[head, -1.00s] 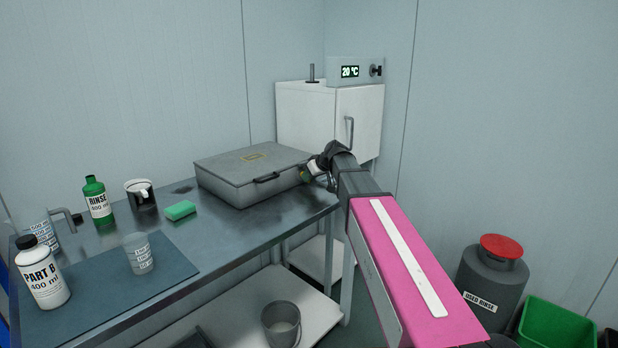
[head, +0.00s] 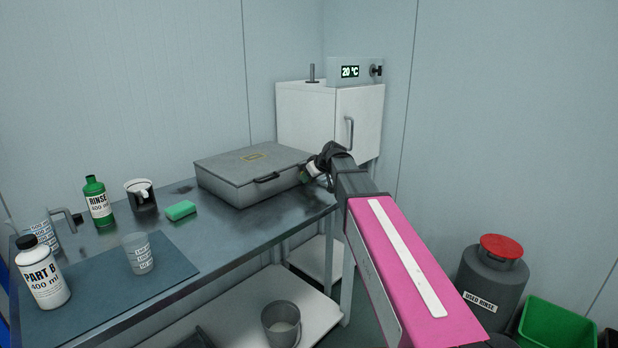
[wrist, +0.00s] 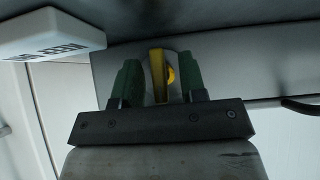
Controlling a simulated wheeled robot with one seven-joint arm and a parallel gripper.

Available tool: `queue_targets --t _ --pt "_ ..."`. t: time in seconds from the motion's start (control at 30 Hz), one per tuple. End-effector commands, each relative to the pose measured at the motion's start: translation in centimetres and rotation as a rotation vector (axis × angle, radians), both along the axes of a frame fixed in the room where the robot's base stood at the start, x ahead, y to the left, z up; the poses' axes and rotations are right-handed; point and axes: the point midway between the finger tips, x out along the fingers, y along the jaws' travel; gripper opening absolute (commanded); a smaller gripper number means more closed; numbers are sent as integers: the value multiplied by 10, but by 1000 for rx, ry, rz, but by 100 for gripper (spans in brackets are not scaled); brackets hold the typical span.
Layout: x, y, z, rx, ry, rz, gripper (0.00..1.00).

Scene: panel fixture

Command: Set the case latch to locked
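The grey case (head: 240,185) lies closed on the metal bench, its dark handle (head: 267,178) on the front side. My gripper (head: 308,173) is at the case's right end, where my wrist hides most of the detail in the head view. In the wrist view, a yellow latch lever (wrist: 157,73) on a pale plate stands between the two green fingers of my gripper (wrist: 160,80). The fingers are apart, with visible gaps to the lever. I cannot read the latch's setting.
A white block with lettering (wrist: 55,33) is left of the fingers in the wrist view. A white cabinet (head: 305,115) stands behind the case. A green sponge (head: 180,210), rinse bottle (head: 98,203) and dark jug (head: 142,197) are on the bench to the left.

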Motion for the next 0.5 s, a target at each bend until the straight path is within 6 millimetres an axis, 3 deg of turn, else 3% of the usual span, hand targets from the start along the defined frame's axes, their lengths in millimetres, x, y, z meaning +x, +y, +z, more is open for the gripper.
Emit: queue_targets --t 0.27,0.5 --pt "-8 -7 9 1 -1 -1 38" --pt "-31 -29 41 1 -2 -1 38"
